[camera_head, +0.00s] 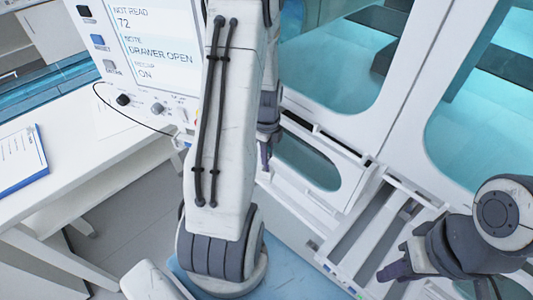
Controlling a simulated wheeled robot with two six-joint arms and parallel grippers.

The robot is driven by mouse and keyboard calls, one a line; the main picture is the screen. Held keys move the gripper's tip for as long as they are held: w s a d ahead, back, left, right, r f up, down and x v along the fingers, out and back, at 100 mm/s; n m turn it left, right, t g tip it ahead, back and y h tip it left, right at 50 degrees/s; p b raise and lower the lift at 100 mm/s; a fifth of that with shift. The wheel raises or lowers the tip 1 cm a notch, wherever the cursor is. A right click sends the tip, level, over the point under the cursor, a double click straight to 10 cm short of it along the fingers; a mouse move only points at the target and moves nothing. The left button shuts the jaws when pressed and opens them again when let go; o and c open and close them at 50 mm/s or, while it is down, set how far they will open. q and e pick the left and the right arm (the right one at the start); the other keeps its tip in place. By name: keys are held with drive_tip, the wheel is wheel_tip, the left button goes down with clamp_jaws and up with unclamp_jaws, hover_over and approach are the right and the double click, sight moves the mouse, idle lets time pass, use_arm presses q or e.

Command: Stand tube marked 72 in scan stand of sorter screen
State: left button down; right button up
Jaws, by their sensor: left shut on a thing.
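The sorter screen (150,40) is at the upper left and reads "NOT READ 72", "DRAWER OPEN" and "RECAP ON". My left gripper (263,154) is mostly hidden behind my large arm link, right of the screen. A dark fingertip shows, pointing down. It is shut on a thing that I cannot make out. I cannot pick out the tube marked 72 or the scan stand; my arm covers the area just right of the screen. My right gripper (394,270) is at the lower right, in front of the open drawer (362,240). Its jaw opening is unclear.
Buttons, including RESET (98,40), line the panel's left edge, with knobs (123,99) below the screen. A thin black cable loops there. A white bench (75,150) with a blue clipboard (22,160) stands left. Windowed sorter doors (400,80) fill the upper right. Floor shows between bench and sorter.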

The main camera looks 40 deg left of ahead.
use_arm(q)
drive_tip(key=shift+f, duration=0.25)
drive_tip(key=c, duration=0.7)
unclamp_jaws()
drive_tip(key=shift+o, duration=0.2)
wheel_tip(320, 180, up, 10)
drive_tip(key=shift+r+b, duration=0.25)
drive_tip(key=shift+b, duration=0.7)
